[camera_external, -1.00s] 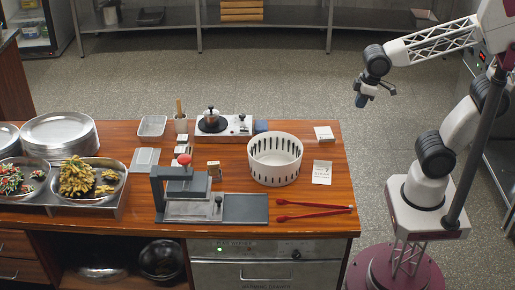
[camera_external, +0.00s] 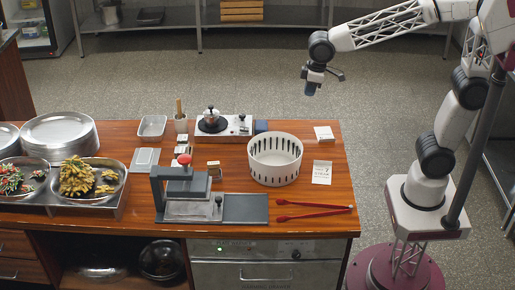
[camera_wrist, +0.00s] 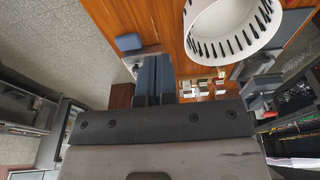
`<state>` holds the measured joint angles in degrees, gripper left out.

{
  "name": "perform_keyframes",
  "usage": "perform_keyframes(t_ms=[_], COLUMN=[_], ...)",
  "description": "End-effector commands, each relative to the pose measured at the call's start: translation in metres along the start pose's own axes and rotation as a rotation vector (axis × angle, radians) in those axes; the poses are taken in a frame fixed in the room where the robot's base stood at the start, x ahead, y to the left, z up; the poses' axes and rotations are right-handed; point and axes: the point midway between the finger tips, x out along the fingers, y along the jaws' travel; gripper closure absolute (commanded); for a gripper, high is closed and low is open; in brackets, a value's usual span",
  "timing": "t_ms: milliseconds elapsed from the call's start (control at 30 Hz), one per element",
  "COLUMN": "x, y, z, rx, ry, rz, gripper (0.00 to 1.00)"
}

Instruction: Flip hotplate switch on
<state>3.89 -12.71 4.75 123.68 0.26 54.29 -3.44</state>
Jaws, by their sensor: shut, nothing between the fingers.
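The hotplate (camera_external: 233,136) is a low white unit at the back of the wooden counter. A small metal kettle (camera_external: 211,116) stands on its dark round burner. Small dark controls (camera_external: 242,119) show on its right side; the switch's position is too small to tell. My gripper (camera_external: 309,92) is in the air beyond the counter's back edge, to the right of the hotplate and apart from it. Its dark blue fingers (camera_wrist: 154,80) are shut and empty in the wrist view, where they and the gripper body hide much of the counter.
A white slotted basket (camera_external: 274,160) stands right of centre; it also shows in the wrist view (camera_wrist: 202,9). A small blue block (camera_external: 261,126) sits beside the hotplate. A grey press (camera_external: 181,190) and red tongs (camera_external: 313,209) lie nearer the front. The air around my gripper is clear.

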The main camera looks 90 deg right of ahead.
Motion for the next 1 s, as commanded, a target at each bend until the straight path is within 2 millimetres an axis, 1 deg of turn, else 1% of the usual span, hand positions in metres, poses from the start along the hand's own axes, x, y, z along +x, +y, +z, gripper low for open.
perform_keyframes(t_ms=[33,100,267,567,1000], x=[0.003,0.006,0.013,0.033,0.071], y=[0.002,0.004,0.010,0.023,0.043], z=[-0.010,-0.024,-0.054,-0.109,-0.186], rx=[0.000,-0.001,-0.003,-0.004,-0.007], ry=[-0.004,-0.007,-0.013,-0.026,-0.045], rz=[0.000,-0.001,-0.001,-0.003,-0.006], gripper=[1.00,1.00,1.00,1.00,1.00])
